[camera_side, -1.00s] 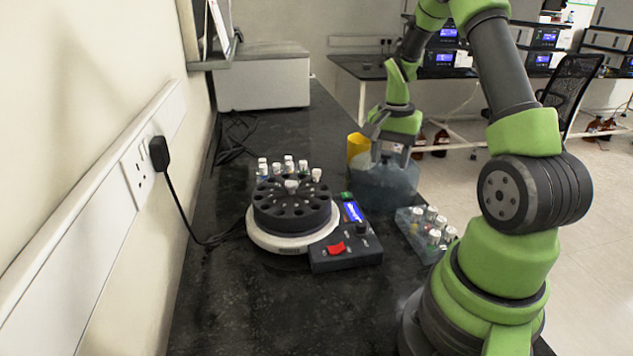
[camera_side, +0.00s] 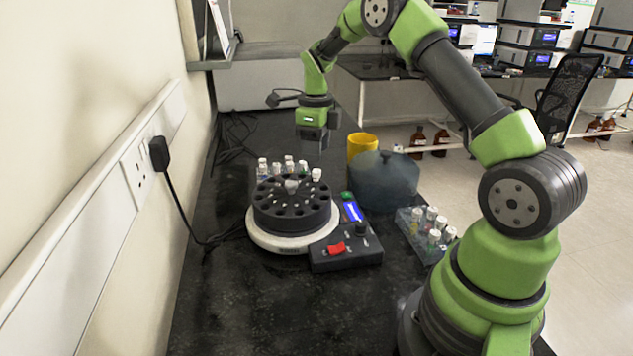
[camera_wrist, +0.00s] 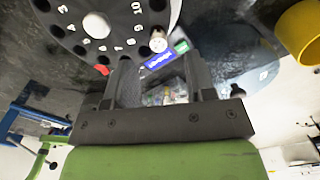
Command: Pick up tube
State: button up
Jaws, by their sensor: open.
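Several white-capped tubes (camera_side: 283,167) stand at the back of the round black carousel (camera_side: 291,211). One tube (camera_side: 316,175) sits at the carousel's back right edge, and a white cap (camera_wrist: 157,43) shows at the numbered disc's rim in the wrist view. More white-capped tubes (camera_side: 433,237) stand in a clear rack at the right. My gripper (camera_side: 315,148) points down in the air above the back right of the carousel. In the wrist view its fingers (camera_wrist: 160,82) are apart, with a blurred clear object seen beyond them. I see nothing held.
A blue-grey translucent container (camera_side: 385,183) and a yellow cup (camera_side: 362,144) stand right of the carousel. The control box (camera_side: 345,252) with a red switch is in front. A wall is at the left, with a cable (camera_side: 185,210) hanging from its plug. The front bench is clear.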

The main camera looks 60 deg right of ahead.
aim_at(317, 171)
jog(key=shift+s+a+f, duration=0.1)
jog(key=shift+s+f, duration=0.05)
jog(key=shift+f, duration=2.6)
grip_shut()
